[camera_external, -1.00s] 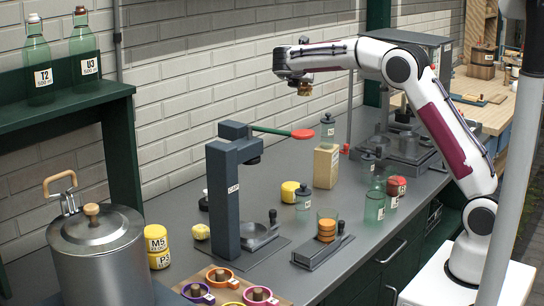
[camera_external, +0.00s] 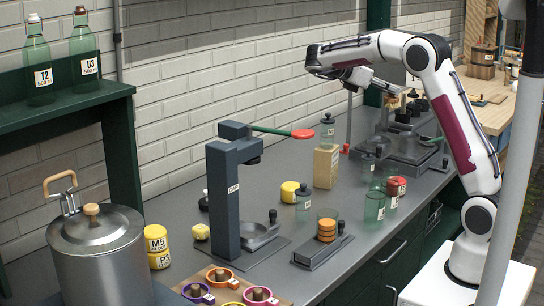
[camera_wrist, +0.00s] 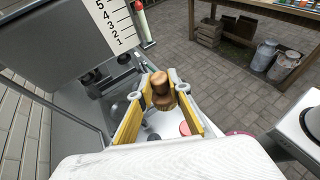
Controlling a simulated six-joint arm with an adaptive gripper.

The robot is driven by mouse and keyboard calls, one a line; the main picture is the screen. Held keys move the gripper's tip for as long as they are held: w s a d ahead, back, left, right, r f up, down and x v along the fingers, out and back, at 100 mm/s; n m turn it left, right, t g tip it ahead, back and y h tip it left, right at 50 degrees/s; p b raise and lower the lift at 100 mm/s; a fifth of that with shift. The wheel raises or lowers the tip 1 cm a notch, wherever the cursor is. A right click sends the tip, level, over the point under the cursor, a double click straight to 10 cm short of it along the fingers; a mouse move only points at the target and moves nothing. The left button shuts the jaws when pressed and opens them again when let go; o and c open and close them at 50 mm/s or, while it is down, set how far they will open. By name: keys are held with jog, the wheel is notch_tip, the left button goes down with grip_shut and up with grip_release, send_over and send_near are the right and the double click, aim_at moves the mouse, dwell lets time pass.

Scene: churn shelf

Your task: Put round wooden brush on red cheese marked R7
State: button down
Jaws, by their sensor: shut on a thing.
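The round wooden brush (camera_wrist: 161,96), brown with a rounded end, sits between the yellow finger pads of my gripper (camera_wrist: 158,84) in the wrist view. My gripper (camera_external: 390,92) is shut on it and holds it in the air at the back right of the counter in the external view. A small red round piece with a pale label (camera_external: 397,186), likely the red cheese, is on the counter beside green glasses. It is well below and apart from my gripper. Its label is too small to read.
A grey press (camera_external: 230,190) with a green-and-red lever stands mid-counter. Green glasses (camera_external: 374,207), a wooden block with a jar (camera_external: 326,166) and a yellow cheese (camera_external: 289,191) stand near the red piece. Dark-knobbed equipment (camera_external: 408,150) fills the back right.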

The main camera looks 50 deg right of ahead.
jog(key=s+m+g+y, duration=0.1)
jog(key=s+m+g, duration=0.1)
jog(key=s, duration=0.3)
notch_tip(320, 180, down, 13)
jog(key=shift+w+a, duration=0.15)
jog(key=shift+w, duration=0.25)
jog(key=shift+f, duration=3.15)
jog(key=shift+f, duration=1.85)
jog(key=shift+f, duration=0.15)
